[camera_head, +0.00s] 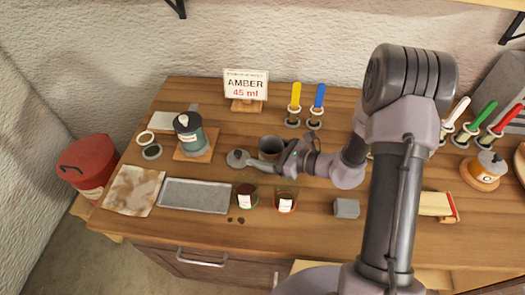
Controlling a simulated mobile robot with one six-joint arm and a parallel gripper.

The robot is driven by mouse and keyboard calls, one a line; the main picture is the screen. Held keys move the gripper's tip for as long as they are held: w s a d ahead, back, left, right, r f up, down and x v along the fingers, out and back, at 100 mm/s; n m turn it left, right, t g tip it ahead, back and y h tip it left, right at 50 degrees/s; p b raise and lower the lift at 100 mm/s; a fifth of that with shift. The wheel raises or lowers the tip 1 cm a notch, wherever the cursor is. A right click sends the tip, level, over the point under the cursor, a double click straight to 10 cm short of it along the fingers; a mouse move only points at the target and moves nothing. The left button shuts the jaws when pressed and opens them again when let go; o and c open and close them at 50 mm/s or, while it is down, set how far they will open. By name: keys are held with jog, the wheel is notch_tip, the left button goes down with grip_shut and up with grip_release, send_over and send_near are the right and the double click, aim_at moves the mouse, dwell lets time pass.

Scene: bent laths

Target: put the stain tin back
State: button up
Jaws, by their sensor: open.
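Which tin is the stain tin is not clear from this view.
A grey tray (195,196), stained cloth (133,190) and grey block (346,208) lie along the front. Colored-handled brushes (295,97) stand behind.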

jog(key=shift+r+p, duration=0.3)
jog(key=p+v, duration=0.3)
jog(key=v, duration=0.8)
jog(key=shift+d+r, duration=0.1)
jog(key=shift+d, duration=0.1)
jog(key=shift+s+r, duration=0.25)
jog(key=shift+r, duration=0.1)
jog(key=s+a+r+n+g+h, duration=0.4)
jog(key=s+a+r+n+g, duration=0.35)
jog(key=s+r+n, duration=0.45)
jog(key=s+d+r+n+t+h, duration=0.4)
jog(key=s+r+n+t+h, duration=0.1)
jog(key=s+r+n+h, duration=0.1)
jog(key=shift+r+n+b, duration=0.45)
jog(key=shift+r+n, duration=0.25)
jog(key=shift+n, duration=0.5)
